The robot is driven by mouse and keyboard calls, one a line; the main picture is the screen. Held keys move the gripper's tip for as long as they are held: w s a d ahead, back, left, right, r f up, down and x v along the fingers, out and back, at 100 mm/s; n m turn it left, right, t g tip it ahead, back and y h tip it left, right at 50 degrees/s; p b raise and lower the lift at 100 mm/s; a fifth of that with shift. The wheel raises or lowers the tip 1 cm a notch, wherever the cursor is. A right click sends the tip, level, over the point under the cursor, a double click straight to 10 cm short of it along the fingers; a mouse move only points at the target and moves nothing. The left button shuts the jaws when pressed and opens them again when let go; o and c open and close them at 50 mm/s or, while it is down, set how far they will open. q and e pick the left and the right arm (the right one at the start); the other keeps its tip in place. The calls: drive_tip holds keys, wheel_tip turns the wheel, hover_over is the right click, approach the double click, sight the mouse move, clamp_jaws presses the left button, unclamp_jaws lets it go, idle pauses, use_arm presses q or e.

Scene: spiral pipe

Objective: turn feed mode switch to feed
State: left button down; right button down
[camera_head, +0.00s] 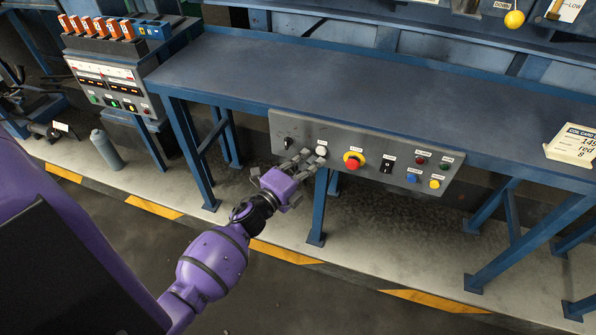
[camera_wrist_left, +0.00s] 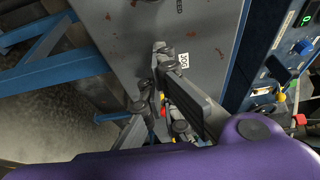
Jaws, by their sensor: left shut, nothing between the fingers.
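The grey control panel (camera_head: 365,178) hangs under the front edge of the blue bench. At its left end is a small dark rotary switch (camera_head: 288,143), whose label is too small to read in the head view. My left gripper (camera_head: 303,158) is shut and empty in front of the panel, just below and right of that switch, close to a white button (camera_head: 321,151). My right gripper is out of view.
Blue bench legs (camera_head: 319,205) stand below and behind the gripper. A card block (camera_head: 572,147) sits on the bench's right end. A grey bottle (camera_head: 106,150) stands left.

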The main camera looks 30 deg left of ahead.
sight(289, 143)
use_arm(q)
drive_tip(key=a, duration=0.2)
drive_tip(key=s+a, duration=0.1)
drive_tip(key=shift+a+f, duration=0.1)
drive_tip(key=shift+a, duration=0.3)
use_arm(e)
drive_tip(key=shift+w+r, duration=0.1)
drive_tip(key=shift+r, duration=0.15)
use_arm(q)
drive_tip(key=shift+a, duration=0.1)
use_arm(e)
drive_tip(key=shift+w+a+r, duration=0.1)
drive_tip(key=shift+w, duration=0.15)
use_arm(q)
drive_tip(key=shift+a, duration=0.1)
